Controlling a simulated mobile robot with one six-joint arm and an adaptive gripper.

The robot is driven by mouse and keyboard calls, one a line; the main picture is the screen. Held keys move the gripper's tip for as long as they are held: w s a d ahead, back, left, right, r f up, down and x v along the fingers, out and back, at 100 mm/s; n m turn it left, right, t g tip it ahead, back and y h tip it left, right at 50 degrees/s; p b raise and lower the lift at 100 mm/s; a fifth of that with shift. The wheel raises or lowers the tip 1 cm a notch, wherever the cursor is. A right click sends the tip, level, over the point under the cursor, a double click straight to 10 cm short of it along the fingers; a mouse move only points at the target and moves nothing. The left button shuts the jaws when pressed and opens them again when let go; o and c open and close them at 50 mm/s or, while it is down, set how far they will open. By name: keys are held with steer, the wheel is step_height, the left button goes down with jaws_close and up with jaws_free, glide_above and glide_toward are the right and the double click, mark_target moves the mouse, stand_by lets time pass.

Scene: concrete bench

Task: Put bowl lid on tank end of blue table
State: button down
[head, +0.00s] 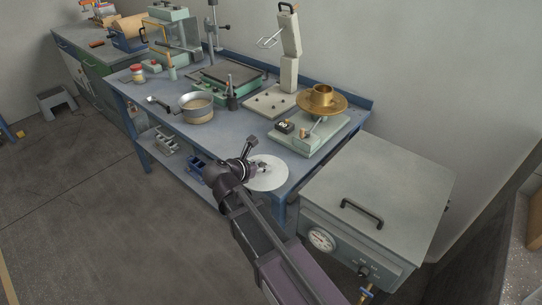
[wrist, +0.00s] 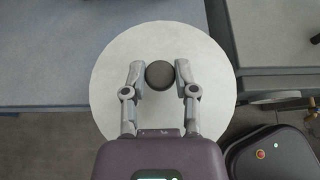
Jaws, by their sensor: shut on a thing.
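The bowl lid is a pale round disc (head: 270,178) with a dark round knob; it fills the middle of the wrist view (wrist: 160,38). My gripper (head: 262,168) is shut on the lid's knob, its fingers on either side of it in the wrist view (wrist: 159,74). The lid is level, over the front edge of the blue table (head: 235,143) at the end near the tank. In the wrist view part of it overhangs the floor. I cannot tell whether it touches the table. The tank (head: 375,195) is a grey box with a gauge, right of the table.
A metal pan (head: 197,108) stands mid-table. A green scale with a brass dish (head: 322,100) stands behind the lid. A pale plate with a post (head: 270,101) and a green-framed plate (head: 226,78) are farther back. Clear tabletop lies between the pan and the lid.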

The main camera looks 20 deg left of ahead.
mark_target(265, 156)
steer(key=w, duration=0.7)
steer(key=w+f, duration=0.1)
steer(key=w, duration=0.2)
steer(key=shift+w+a+b, duration=0.25)
steer(key=shift+a+b, duration=0.1)
steer(key=shift+b, duration=0.05)
steer(key=shift+f, duration=0.1)
steer(key=shift+f+b, duration=1.7)
steer(key=shift+b, duration=0.1)
steer(key=shift+f, duration=0.15)
steer(key=shift+c, duration=2)
jaws_free()
steer(key=shift+r, duration=0.2)
